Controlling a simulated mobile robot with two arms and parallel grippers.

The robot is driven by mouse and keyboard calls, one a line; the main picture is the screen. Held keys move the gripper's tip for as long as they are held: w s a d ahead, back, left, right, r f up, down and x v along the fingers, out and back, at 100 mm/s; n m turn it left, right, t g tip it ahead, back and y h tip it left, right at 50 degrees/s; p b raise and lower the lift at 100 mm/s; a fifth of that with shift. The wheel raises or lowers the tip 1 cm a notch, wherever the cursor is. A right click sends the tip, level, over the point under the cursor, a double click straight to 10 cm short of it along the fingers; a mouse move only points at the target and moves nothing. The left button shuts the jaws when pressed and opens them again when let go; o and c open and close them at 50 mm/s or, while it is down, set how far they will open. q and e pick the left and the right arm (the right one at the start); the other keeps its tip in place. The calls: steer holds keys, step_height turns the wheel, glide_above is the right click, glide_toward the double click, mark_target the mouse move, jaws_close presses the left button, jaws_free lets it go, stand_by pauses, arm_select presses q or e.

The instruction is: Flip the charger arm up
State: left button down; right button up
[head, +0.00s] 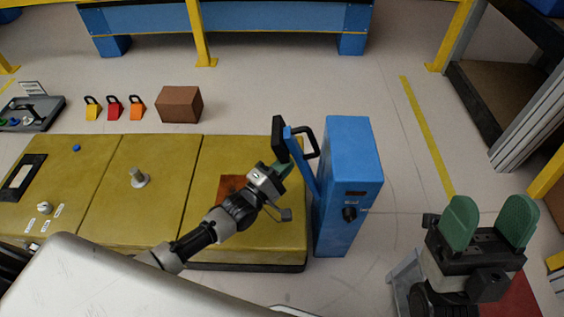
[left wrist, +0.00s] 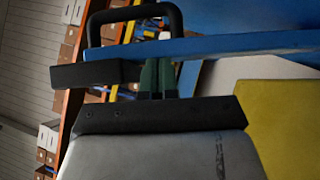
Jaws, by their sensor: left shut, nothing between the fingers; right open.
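The blue charger box (head: 348,215) stands right of the yellow-topped console. Its charger arm is a blue bar (head: 302,162) on the box's left side, with a black block and a black loop handle (head: 313,142) at its far end. My left gripper (head: 283,170) is shut and empty, just left of the bar. In the left wrist view, its green fingertips (left wrist: 158,78) are together at the blue bar (left wrist: 220,45), by the black block (left wrist: 90,74); I cannot tell whether they touch. My right gripper (head: 490,222) is open and empty, right of the box.
The yellow console (head: 110,215) carries a knob, a lever and a brown square patch. Several padlocks (head: 114,108) and a brown box (head: 180,104) lie behind it. Floor between the box and the right shelving is mostly clear.

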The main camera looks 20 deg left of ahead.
arm_select(q)
steer(key=shift+w+d+r+m+g+p, duration=0.25)
steer(key=shift+d+r+m+g+p, duration=0.35)
steer(key=shift+d+p, duration=0.35)
steer(key=shift+d, duration=0.1)
arm_select(e)
steer(key=w+a+f+g+h, duration=0.1)
steer(key=w+f+g+h, duration=0.1)
steer(key=w+g, duration=0.4)
steer(key=shift+f, duration=0.7)
arm_select(q)
steer(key=shift+r, duration=0.1)
